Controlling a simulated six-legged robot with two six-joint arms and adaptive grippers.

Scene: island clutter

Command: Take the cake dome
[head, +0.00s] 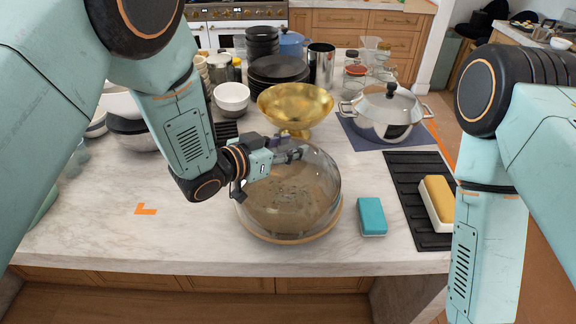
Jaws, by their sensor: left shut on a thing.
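The cake dome (298,200) is a clear glass cover on a round wooden base (290,240), near the front middle of the marble island. My left gripper (290,155) is at the top of the dome, shut on its knob, which the fingers mostly hide. The dome appears upright and down on the base; I cannot tell whether there is a small gap. My right arm comes in at the right edge, but its gripper is out of the picture.
A gold footed bowl (295,106) stands close behind the dome. A teal sponge (371,216) lies to its right, by a black mat (405,180) with a yellow sponge (437,199). A steel pot (387,112) is behind.

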